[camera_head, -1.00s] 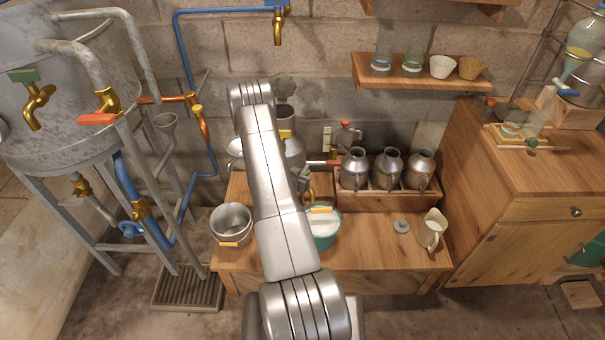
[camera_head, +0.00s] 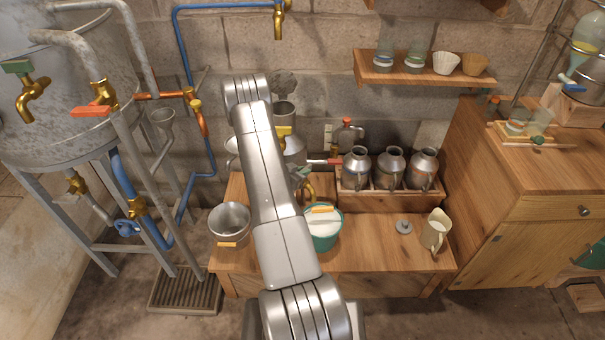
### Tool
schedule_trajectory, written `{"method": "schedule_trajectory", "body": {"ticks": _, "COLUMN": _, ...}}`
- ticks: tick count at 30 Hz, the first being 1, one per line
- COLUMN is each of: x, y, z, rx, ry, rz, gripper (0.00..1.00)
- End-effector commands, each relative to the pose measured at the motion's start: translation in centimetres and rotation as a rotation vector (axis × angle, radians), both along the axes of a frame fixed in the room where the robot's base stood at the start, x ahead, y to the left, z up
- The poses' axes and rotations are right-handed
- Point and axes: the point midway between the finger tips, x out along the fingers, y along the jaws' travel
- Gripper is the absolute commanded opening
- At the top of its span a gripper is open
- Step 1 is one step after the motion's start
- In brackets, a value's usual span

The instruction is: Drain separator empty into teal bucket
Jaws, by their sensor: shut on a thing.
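The separator (camera_head: 293,150) is a grey metal vessel behind my arm, against the wall, and my arm hides much of it. A brass tap (camera_head: 308,190) sits low on its front. The teal bucket (camera_head: 324,243) stands on the low bench below and in front of this tap, upright. It holds white, milky-looking contents, and its orange handle grip lies across the top. My gripper (camera_head: 301,176) is only partly visible past my forearm, at the tap. It appears shut on the tap's handle; the fingertips are mostly hidden. I cannot make out a stream of liquid.
A steel pot (camera_head: 230,223) stands left of my arm. A grey lid (camera_head: 403,227) and a cream pitcher (camera_head: 435,231) are at the bench's right. Bare bench (camera_head: 370,255) lies right of the bucket.

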Motion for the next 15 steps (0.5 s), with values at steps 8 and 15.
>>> {"method": "schedule_trajectory", "body": {"ticks": 8, "x": 0.05, "y": -0.03, "z": 0.10, "rx": 0.000, "ry": -0.001, "rz": 0.001, "gripper": 0.26}}
{"method": "schedule_trajectory", "body": {"ticks": 15, "x": 0.01, "y": -0.01, "z": 0.05, "rx": 0.000, "ry": 0.000, "rz": 0.001, "gripper": 0.34}}
